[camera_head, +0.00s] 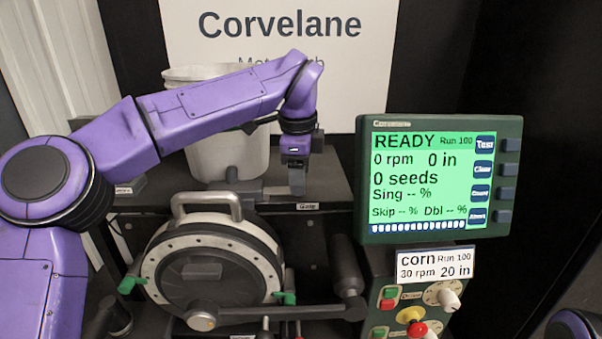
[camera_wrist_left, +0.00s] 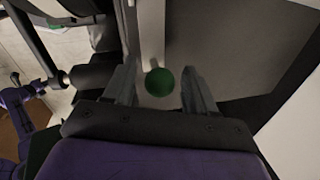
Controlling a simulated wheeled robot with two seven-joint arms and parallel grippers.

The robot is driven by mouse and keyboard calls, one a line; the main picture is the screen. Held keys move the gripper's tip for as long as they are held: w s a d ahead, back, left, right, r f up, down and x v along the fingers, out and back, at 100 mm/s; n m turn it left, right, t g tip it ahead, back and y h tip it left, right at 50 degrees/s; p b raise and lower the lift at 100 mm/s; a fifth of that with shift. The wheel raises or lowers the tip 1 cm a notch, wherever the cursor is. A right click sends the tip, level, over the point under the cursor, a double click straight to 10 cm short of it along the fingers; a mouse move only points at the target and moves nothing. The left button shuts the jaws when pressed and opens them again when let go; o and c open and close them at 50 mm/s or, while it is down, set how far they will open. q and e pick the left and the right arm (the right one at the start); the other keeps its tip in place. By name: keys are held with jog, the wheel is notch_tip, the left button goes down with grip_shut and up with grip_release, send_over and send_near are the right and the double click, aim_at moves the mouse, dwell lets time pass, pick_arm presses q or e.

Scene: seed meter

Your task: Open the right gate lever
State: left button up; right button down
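My left gripper (camera_head: 296,188) points down at the back shelf, to the right of the white bucket-shaped hopper (camera_head: 228,150). In the left wrist view, my open gripper (camera_wrist_left: 160,92) has a round green knob (camera_wrist_left: 159,82) between its fingers, with a gap showing on each side. A pale bar (camera_wrist_left: 151,35) runs up from the knob in that view. In the head view, a grey fitting (camera_head: 245,186) under the hopper reaches toward the gripper; no green knob shows there, where the fingers cover the spot. Whether the fingers are level with the knob is unclear. My right gripper is out of view.
A round lidded housing (camera_head: 205,268) with green latches (camera_head: 287,298) stands in front. A dark crank arm (camera_head: 270,312) with a grip (camera_head: 347,275) crosses low. The display (camera_head: 440,180) reads READY, above a control panel (camera_head: 385,318). A label (camera_head: 307,206) is on the shelf edge.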

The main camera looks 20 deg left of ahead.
pick_arm(q)
jog(key=shift+d, duration=0.1)
jog(key=shift+r, duration=0.35)
notch_tip(320, 180, up, 10)
jog(key=s, duration=0.2)
jog(key=shift+f, duration=0.2)
jog(key=shift+w+d, duration=0.1)
jog(key=shift+d, duration=0.1)
